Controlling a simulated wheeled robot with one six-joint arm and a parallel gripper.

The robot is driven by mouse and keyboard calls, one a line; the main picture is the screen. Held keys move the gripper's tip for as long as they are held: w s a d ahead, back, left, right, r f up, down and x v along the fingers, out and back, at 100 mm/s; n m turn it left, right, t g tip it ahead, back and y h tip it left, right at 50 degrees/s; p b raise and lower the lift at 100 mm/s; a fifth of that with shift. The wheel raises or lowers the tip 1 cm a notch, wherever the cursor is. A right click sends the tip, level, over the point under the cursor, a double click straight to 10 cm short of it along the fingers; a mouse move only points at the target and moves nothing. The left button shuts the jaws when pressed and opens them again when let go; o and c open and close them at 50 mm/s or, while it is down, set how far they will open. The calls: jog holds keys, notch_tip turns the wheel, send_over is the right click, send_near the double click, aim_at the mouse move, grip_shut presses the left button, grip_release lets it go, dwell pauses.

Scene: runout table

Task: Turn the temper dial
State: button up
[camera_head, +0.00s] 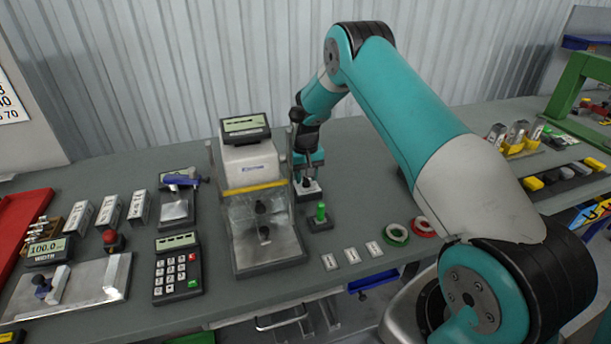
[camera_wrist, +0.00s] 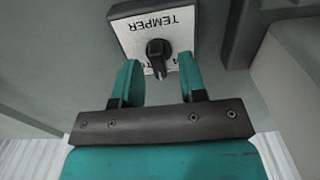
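The temper dial (camera_wrist: 159,55) is a dark knob on a pale plate marked TEMPER (camera_wrist: 136,24), seen upside down at the top of the wrist view. In the head view the plate (camera_head: 308,189) sits on the table just right of the clear-fronted machine, with the knob (camera_head: 306,181) on it. My gripper (camera_wrist: 157,82) is open, with one teal finger on each side of the space in front of the knob. The fingertips appear just short of the knob in the picture; I cannot tell whether they touch it. In the head view my gripper (camera_head: 305,155) is above the plate, partly hidden.
The clear-fronted machine (camera_head: 251,160) stands close on the left of the dial. A green button post (camera_head: 320,212) stands just in front. Green (camera_head: 396,234) and red (camera_head: 424,227) tape rolls lie to the right. A keypad (camera_head: 177,267) is farther left.

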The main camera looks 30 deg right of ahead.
notch_tip(320, 180, up, 17)
jog(key=b, duration=0.4)
jog(key=shift+r+b, duration=0.2)
jog(key=shift+b, duration=0.1)
dwell(0.3)
